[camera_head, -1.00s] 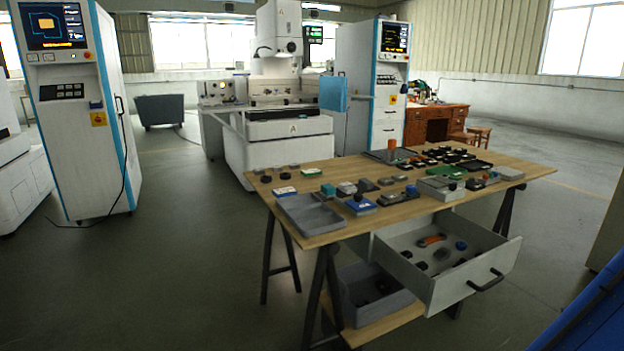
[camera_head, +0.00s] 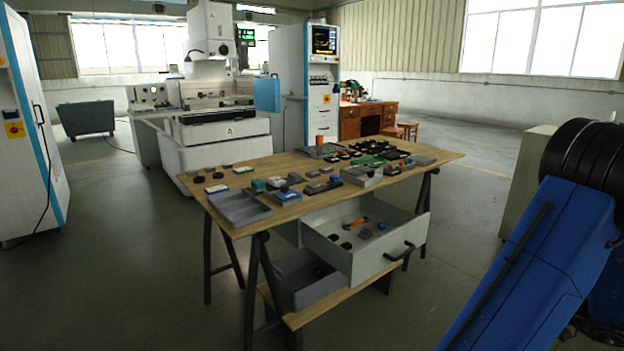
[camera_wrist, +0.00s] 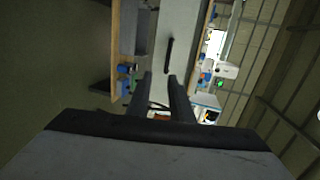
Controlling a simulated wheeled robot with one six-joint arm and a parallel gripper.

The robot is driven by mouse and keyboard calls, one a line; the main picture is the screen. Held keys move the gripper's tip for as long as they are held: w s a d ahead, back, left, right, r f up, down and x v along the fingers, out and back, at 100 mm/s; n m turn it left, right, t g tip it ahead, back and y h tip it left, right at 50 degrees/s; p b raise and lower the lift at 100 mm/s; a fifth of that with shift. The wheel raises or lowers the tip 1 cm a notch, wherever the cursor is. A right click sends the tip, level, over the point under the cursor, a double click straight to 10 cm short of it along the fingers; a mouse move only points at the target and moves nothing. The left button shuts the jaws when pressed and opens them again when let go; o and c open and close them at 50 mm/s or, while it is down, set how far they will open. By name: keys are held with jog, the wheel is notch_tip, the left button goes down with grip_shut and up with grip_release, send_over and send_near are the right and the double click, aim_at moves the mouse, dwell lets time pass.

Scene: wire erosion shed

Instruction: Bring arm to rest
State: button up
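My gripper (camera_wrist: 161,80) shows in the wrist view with its two dark fingers apart and nothing between them. Beyond the fingers, apart from them, is the grey front of an open drawer (camera_wrist: 182,25) with a dark handle. In the head view my blue arm fills the lower right, and the gripper is outside that picture. The same drawer (camera_head: 374,262) stands pulled out under the wooden table and holds several small parts.
The wooden table (camera_head: 228,224) carries a grey tray (camera_head: 238,210) and many small parts. A grey bin (camera_head: 305,283) sits on its lower shelf. A white machine (camera_head: 215,150) and a tall control cabinet (camera_head: 292,65) stand behind. The floor left of the table is clear.

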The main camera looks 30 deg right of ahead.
jog(key=w+a+r+n+g+y, duration=0.2)
jog(key=w+a+n+g, duration=0.25)
jog(key=w+a, duration=0.65)
jog(key=w+a+r+n+g+y, duration=0.25)
jog(key=w+a+g, duration=0.35)
jog(key=a, duration=0.9)
jog(key=s+a+r+n+h, duration=0.1)
jog(key=a+n+h, duration=0.1)
jog(key=a, duration=0.6)
jog(key=s+a+r+n+h, duration=0.2)
jog(key=a+n, duration=0.2)
jog(key=a, duration=0.4)
jog(key=s+a+r+n+h, duration=0.1)
jog(key=s+a+n+h, duration=0.1)
jog(key=a, duration=0.6)
jog(key=shift+s+r+n+h, duration=0.15)
jog(key=shift+s+n+h, duration=0.15)
jog(key=shift+n, duration=0.5)
jog(key=shift+a, duration=0.1)
